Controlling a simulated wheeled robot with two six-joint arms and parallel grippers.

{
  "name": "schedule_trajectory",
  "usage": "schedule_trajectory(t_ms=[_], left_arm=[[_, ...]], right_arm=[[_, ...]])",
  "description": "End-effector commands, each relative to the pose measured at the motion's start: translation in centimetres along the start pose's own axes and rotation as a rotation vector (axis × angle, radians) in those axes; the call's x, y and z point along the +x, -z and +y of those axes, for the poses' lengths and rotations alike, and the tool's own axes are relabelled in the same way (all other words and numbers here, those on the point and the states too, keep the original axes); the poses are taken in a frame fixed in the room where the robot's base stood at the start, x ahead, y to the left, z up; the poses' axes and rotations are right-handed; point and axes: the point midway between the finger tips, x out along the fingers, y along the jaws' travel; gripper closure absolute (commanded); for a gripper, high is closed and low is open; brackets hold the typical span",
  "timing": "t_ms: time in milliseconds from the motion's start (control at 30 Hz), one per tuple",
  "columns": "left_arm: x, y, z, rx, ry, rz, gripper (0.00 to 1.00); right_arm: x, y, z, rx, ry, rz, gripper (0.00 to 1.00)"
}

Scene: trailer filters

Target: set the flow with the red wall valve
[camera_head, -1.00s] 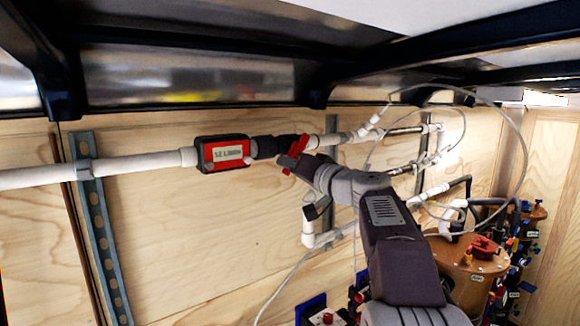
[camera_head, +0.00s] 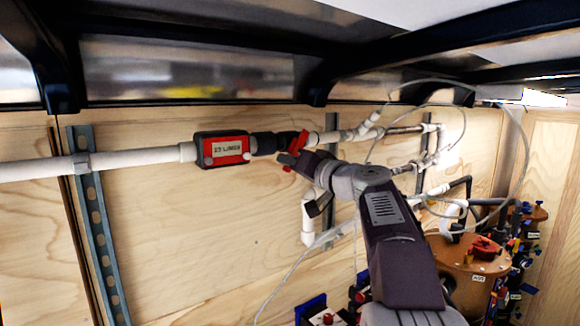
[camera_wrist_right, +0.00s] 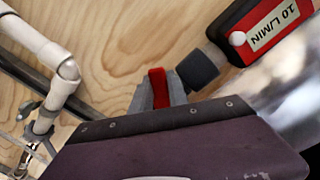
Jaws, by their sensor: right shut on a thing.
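The red valve handle (camera_head: 299,143) sits on the white wall pipe, just right of a black coupling (camera_head: 268,144). My right gripper (camera_head: 291,155) is shut on this handle. In the right wrist view, the red handle (camera_wrist_right: 159,88) stands between the grey fingertips (camera_wrist_right: 160,96). Left of the coupling is a red and black flow meter (camera_head: 222,150) with a pale label-like display. The display (camera_wrist_right: 274,25) looks like 10 L/MIN in the right wrist view; its number is hard to read in the head view. The fingers hide part of the valve. My left gripper is out of view.
White pipe (camera_head: 130,160) runs along the plywood wall, held by a perforated metal strut (camera_head: 98,225). A thin pale hose loops at the right. Brown round-topped housings (camera_head: 470,254) with colored fittings stand at the lower right. A dark beam crosses overhead.

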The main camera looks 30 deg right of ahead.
Motion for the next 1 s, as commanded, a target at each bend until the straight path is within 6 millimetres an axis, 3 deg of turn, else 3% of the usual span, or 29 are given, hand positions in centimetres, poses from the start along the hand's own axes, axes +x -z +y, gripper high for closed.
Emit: schedule_trajectory(t_ms=[33,67,133,467,800,1000], left_arm=[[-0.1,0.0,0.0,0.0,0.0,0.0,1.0],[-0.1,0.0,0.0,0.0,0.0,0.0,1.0],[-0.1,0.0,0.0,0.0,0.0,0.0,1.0],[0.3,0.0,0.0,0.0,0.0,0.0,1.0],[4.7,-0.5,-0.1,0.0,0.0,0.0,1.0],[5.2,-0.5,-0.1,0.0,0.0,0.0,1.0]], right_arm=[[0.0,0.1,-0.1,0.0,0.001,0.002,1.0],[0.0,0.1,-0.1,0.0,0.001,0.002,0.74],[0.0,0.1,-0.1,0.0,0.001,0.002,0.58],[-0.3,-0.1,0.1,0.0,0.001,0.001,0.58],[-7.2,-0.4,0.3,-0.003,-0.002,0.005,0.58],[-9.0,0.0,0.1,0.0,0.0,0.002,0.58]])
